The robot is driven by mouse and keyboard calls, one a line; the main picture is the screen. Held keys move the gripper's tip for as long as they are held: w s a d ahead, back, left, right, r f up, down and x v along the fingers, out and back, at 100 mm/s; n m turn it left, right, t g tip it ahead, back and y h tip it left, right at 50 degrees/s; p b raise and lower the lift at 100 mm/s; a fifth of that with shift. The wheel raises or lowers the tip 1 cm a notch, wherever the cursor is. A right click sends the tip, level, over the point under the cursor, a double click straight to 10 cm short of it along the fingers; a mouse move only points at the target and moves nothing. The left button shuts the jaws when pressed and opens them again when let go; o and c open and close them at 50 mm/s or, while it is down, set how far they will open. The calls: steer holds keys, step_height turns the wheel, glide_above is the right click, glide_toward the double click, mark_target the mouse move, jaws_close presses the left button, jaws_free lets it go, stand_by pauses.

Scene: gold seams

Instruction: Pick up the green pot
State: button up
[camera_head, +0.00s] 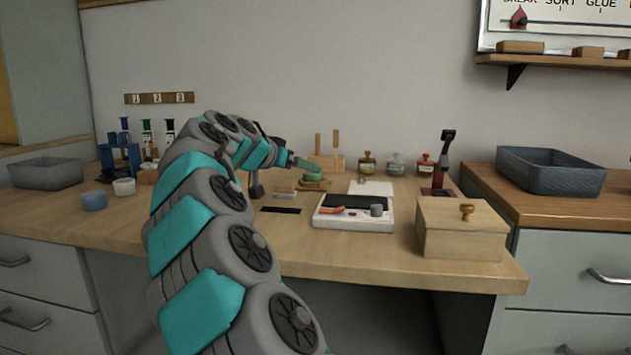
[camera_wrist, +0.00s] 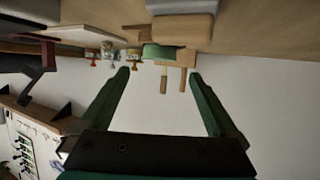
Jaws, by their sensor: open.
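The green pot (camera_head: 313,176) is small and sits on a low brown wooden stand (camera_head: 315,186) toward the back of the workbench. In the wrist view, which is upside down, the green pot (camera_wrist: 162,52) shows against the stand (camera_wrist: 182,29). My gripper (camera_wrist: 160,74) is open and empty, with its two green fingers spread apart. The pot lies beyond the fingertips, roughly in line with the gap, and is not between the fingers. In the head view my gripper (camera_head: 298,162) is small and partly hidden by my arm, close to the pot's left side.
A wooden holder with upright sticks (camera_head: 328,160) stands just behind the pot. Several small bottles (camera_head: 367,163) are to its right. A white tray (camera_head: 350,220) and a wooden box (camera_head: 460,235) stand nearer the front. A blue-grey bin (camera_head: 553,180) is far right.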

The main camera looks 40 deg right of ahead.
mark_target(308, 176)
steer(key=x, duration=0.5)
steer(key=shift+d+f, duration=0.2)
steer(key=shift+f, duration=0.15)
steer(key=shift+c, duration=0.3)
steer(key=c, duration=1.4)
